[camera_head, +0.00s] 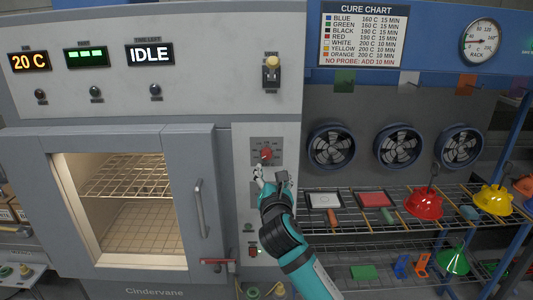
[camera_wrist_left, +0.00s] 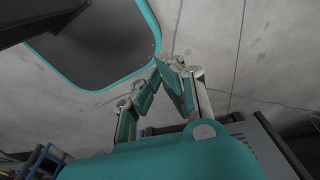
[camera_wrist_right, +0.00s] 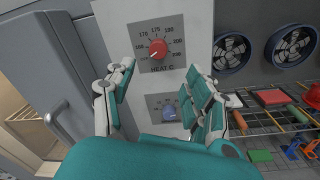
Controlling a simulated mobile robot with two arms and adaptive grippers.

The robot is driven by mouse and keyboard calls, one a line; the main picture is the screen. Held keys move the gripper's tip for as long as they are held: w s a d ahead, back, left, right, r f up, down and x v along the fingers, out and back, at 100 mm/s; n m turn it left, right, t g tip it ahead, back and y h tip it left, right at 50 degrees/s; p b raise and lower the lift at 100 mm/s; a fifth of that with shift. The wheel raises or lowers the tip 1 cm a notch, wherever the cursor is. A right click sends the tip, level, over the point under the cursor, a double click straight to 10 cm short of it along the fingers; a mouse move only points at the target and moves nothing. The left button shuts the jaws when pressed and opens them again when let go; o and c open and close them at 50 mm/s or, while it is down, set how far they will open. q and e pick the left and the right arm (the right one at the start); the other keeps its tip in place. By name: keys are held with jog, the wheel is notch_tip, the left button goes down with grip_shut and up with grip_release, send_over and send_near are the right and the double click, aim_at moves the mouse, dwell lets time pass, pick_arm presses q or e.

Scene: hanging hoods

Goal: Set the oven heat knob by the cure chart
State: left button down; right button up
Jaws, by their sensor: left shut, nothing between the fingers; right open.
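The red heat knob (camera_head: 266,154) sits on the oven's grey control column. In the right wrist view the knob (camera_wrist_right: 158,48) shows its dial numbers, and its white pointer is turned to the lower left, at the low end. My right gripper (camera_head: 270,175) is open just below and in front of the knob; its fingers (camera_wrist_right: 160,72) spread either side of it, apparently without touching. The cure chart (camera_head: 363,35) lists colours with 160, 190 or 200 C, 10 or 15 minutes. My left gripper (camera_wrist_left: 168,68) is shut and empty, pointed at bare grey floor.
The oven door handle (camera_head: 200,208) is to the left; the display (camera_head: 150,54) reads IDLE, another 20 C. A wire rack (camera_head: 350,222) at right holds a red hood (camera_head: 425,206) and a yellow one (camera_head: 491,200).

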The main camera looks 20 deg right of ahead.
aim_at(267, 156)
jog(key=p+x, duration=0.2)
jog(key=x, duration=0.7)
jog(key=shift+a, duration=0.1)
jog(key=shift+w, duration=0.65)
pick_arm(q)
jog(key=r, duration=0.1)
jog(key=a, duration=0.1)
jog(key=r, duration=0.1)
jog(key=shift+s+a+r, duration=0.15)
jog(key=shift+a+r, duration=0.1)
jog(key=shift+r, duration=0.1)
jog(key=shift+d, duration=0.1)
pick_arm(e)
jog(key=shift+c, duration=1)
pick_arm(q)
jog(key=shift+d, duration=0.1)
pick_arm(e)
grip_shut()
